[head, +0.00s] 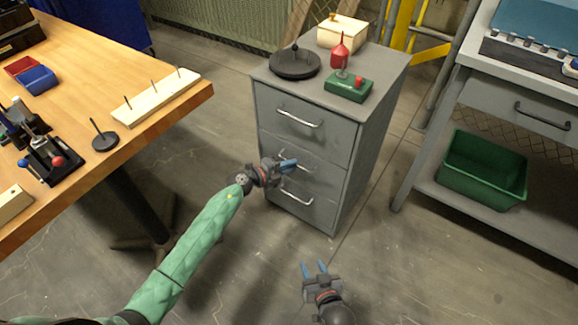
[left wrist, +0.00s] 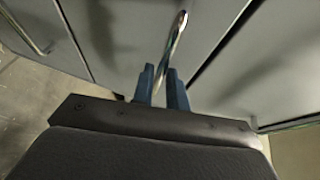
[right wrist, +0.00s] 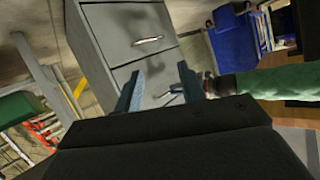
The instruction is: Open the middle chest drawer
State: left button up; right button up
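The grey chest (head: 345,165) stands in the middle of the head view with three drawers, each with a metal bar handle. The middle drawer (head: 325,166) looks flush with the chest front. Its handle (head: 297,163) is partly hidden by my left gripper (head: 288,166). In the left wrist view the handle (left wrist: 176,38) runs down between the two close-set blue fingers of my left gripper (left wrist: 161,85), which look shut on it. My right gripper (head: 315,268) is open and empty, low in front of the chest; its parted fingers show in the right wrist view (right wrist: 160,90).
A black disc (head: 294,66), a red bottle (head: 340,54), a green box (head: 348,87) and a cream box (head: 342,32) stand on the chest. A wooden table (head: 150,60) is at left. A grey bench (head: 480,213) with a green bin (head: 482,172) is at right.

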pick_arm(q)
grip_shut()
jog(key=shift+s, duration=0.1)
pick_arm(e)
jog(key=shift+f, duration=0.1)
jog(key=s+d+f+g+p, duration=0.15)
jog(key=s+f+g, duration=0.35)
jog(key=s+f, duration=0.65)
pick_arm(q)
jog(key=s+a+p, duration=0.2)
jog(key=s+a, duration=0.4)
jog(key=s, duration=0.4)
jog(key=s+a+p, duration=0.3)
jog(key=s+a, duration=0.3)
jog(key=s, duration=0.4)
jog(key=shift+s, duration=0.15)
pick_arm(e)
jog(key=shift+h, duration=0.4)
jog(key=r, duration=0.2)
jog(key=w+r, duration=0.1)
jog(key=r, duration=0.2)
jog(key=shift+w+a, duration=0.2)
pick_arm(q)
jog(key=shift+o, duration=2.3)
grip_release()
